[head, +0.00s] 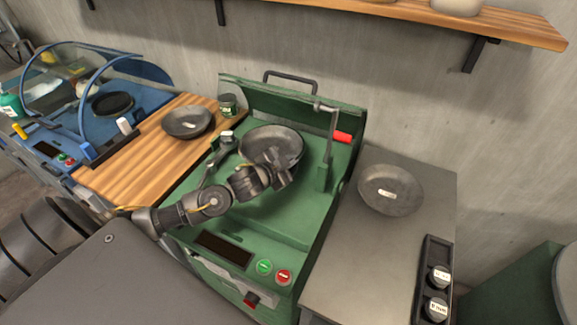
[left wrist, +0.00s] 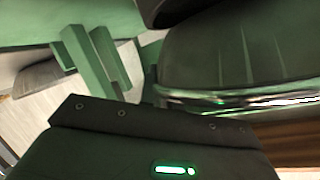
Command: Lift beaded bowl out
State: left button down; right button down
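A dark grey metal bowl (head: 268,138) sits in the green machine (head: 235,228). My left gripper (head: 283,168) is at the bowl's near right side and overlaps it in the head view. Its fingertips are small and partly hidden there, so I cannot tell whether they grip the rim. In the left wrist view a large dark curved surface with a shiny edge (left wrist: 240,100), which looks like the bowl's rim, fills the upper right. The dark gripper body is below it, and the fingers do not show clearly. My right gripper is not in view.
A dark bowl (head: 187,121) stands on the wooden board (head: 130,163) at left. Another grey bowl with a label (head: 391,188) lies on the grey counter (head: 345,255) at right. A blue machine (head: 75,118) stands far left.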

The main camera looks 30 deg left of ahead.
pick_arm(q)
jog(key=s+d+r+p, duration=0.3)
jog(key=s+r+p, duration=0.1)
jog(key=s+r, duration=0.6)
jog(key=s, duration=0.3)
jog(key=shift+s+d+r, duration=0.2)
jog(key=shift+s+r, duration=0.1)
jog(key=shift+s, duration=0.05)
jog(key=shift+w, duration=0.1)
